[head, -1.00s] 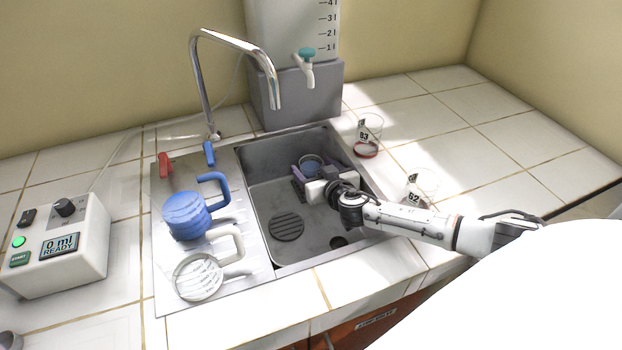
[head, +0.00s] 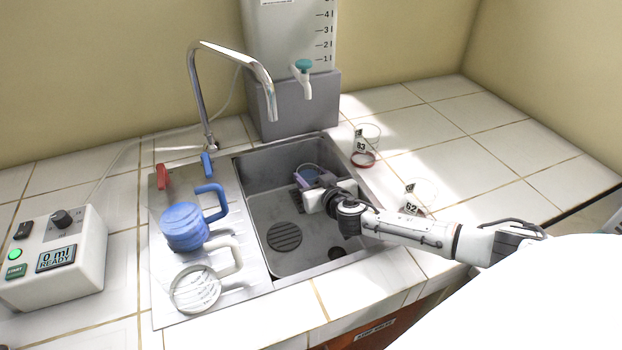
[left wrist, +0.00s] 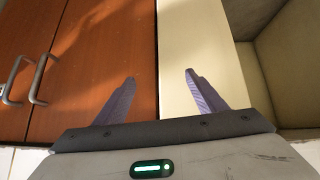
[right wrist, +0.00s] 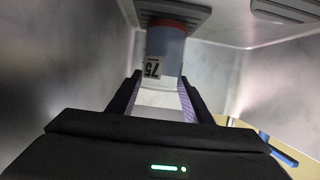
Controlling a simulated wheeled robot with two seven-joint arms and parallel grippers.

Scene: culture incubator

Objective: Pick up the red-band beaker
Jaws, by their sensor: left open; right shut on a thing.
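A clear beaker (head: 309,170) with a bluish look stands in the sink. My right gripper (head: 307,177) is around it, its purple fingers shut on its sides. In the right wrist view the held beaker (right wrist: 165,48) shows an upturned "75" label, a blue-grey wall and a faint reddish edge at its far end. A clear beaker marked 83 (head: 369,134), with a red band, is on the counter right of the sink. Another clear beaker marked 62 (head: 422,190) is nearer, beside my right arm; its band cannot be made out. My left gripper (left wrist: 160,78) is open and empty, facing brown cabinet doors.
The steel sink (head: 262,205) has walls around the right gripper, and a faucet (head: 235,55) arches over its back left. A white control box (head: 75,262) stands left. A dispenser tank (head: 292,100) stands behind. The right counter is mostly clear.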

